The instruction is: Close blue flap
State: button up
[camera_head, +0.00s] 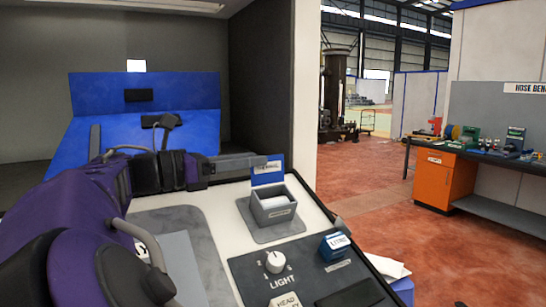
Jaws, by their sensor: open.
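The blue flap (268,177) is a small upright panel with a pale label. It stands raised at the back of a small grey box (273,214), whose top is uncovered and shows white contents. My gripper (262,161) reaches in from the left, its grey fingers pointing right at the height of the flap's top edge. The fingertips overlap the flap's upper left in the picture; I cannot tell whether they touch it. The gap between the fingers is hard to see from this side, and nothing shows held in them.
The box sits on a white counter (222,212). A large blue panel (200,92) stands behind my arm. An orange cabinet (440,181) is far right.

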aim_at(271, 157)
jog(key=x, duration=0.7)
jog(key=shift+d, duration=0.1)
grip_shut()
